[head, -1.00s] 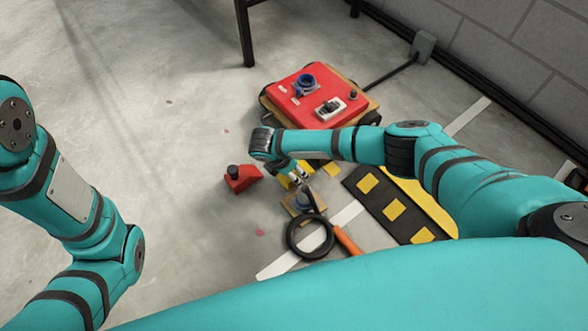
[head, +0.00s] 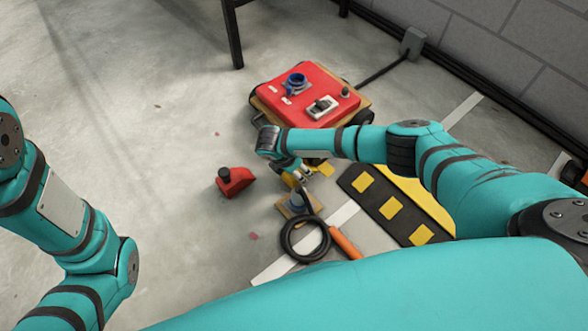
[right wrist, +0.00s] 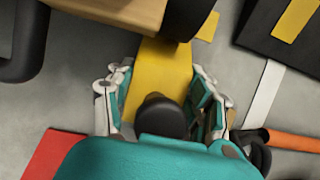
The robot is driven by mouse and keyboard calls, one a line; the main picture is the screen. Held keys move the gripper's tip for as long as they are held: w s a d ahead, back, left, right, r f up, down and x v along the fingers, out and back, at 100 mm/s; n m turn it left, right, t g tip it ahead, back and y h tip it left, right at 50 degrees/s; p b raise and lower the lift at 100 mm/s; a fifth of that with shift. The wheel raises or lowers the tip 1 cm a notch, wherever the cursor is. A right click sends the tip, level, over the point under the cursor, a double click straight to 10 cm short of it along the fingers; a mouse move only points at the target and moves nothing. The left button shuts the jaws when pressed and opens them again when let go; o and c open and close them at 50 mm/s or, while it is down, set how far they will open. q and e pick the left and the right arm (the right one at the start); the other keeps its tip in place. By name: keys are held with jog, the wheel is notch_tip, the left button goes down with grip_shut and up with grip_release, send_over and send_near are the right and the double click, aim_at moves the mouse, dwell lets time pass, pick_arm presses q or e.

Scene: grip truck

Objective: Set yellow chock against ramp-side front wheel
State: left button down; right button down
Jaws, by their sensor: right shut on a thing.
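The yellow chock (right wrist: 160,70), a wedge with a black knob (right wrist: 160,115), lies between the fingers of my right gripper (right wrist: 162,108), which is shut on it. Its thin end points at the black wheel (right wrist: 192,15) on the ramp side of the truck and reaches its lower edge; I cannot tell whether they touch. In the head view the right gripper (head: 303,173) is low beside the near end of the red-topped truck (head: 318,92), and my forearm hides that wheel. My left arm shows at the left, but its gripper is out of view.
A red chock (head: 237,181) stands on the floor to the left. The black ramp with yellow squares (head: 378,208) lies to the right. Nearer are a wooden block (head: 290,208), a black hose loop (head: 284,238) and an orange handle (head: 345,243). The floor at left is clear.

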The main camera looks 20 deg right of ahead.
jog(key=shift+p, duration=0.3)
dwell(0.5)
jog(key=shift+c, duration=2.2)
grip_release()
jog(key=shift+f, duration=0.1)
jog(key=v, duration=1.2)
jog(key=shift+d, duration=0.1)
